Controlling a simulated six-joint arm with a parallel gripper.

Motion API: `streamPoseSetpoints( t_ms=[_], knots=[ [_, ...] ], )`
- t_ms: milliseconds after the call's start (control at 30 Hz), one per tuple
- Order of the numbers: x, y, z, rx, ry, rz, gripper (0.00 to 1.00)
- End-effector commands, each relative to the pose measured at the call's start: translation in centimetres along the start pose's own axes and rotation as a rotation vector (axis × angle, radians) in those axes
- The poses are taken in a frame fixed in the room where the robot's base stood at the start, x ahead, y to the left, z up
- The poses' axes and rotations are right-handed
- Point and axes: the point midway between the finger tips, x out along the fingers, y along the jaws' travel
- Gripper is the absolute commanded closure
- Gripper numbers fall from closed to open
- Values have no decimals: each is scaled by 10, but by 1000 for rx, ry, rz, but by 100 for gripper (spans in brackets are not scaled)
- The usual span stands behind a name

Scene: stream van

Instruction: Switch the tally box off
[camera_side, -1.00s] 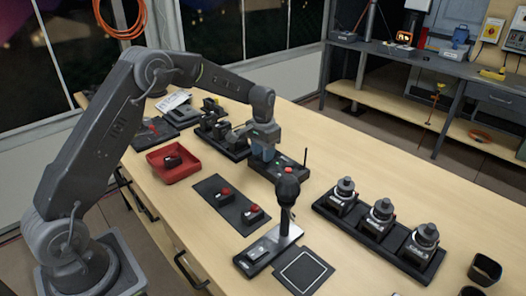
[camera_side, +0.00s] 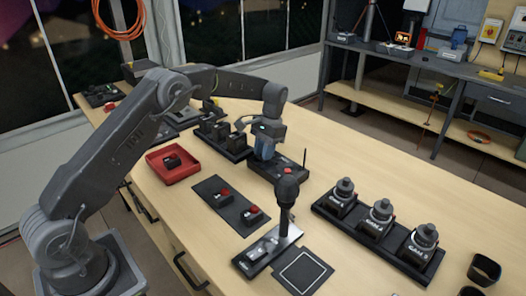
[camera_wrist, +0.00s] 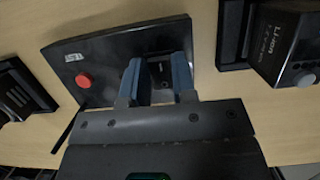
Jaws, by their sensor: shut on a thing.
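The box I take for the tally box is black, with a red button and a thin antenna; it lies on the bench in the side view (camera_side: 284,186). In the wrist view the same box (camera_wrist: 110,52) fills the upper middle, with the red button (camera_wrist: 83,80) at its left and a small white label. My gripper (camera_side: 264,158) is down at the box's left end in the side view. In the wrist view its two blue fingers (camera_wrist: 157,68) stand either side of a small dark part on the box, and it is shut on that part. Its exact shape is hard to see.
A red tray (camera_side: 172,176) stands to the left. A black mat (camera_side: 222,206) holds two small switch boxes. A stand with a dark round head (camera_side: 287,190) rises in front. A rack of several knobbed units (camera_side: 362,232) is at right. Dark units (camera_side: 222,136) stand behind.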

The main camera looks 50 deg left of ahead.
Motion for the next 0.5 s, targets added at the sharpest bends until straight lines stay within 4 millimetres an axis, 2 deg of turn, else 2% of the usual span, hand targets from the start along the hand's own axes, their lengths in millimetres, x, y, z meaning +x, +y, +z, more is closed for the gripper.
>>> streamPoseSetpoints(
  t_ms=[400,433,500],
  knots=[
    [-1,0,-1,-1,-20,-2,98],
    [-1,0,-1,-1,-20,-2,72],
    [-1,0,-1,-1,-20,-1,65]
  ],
)
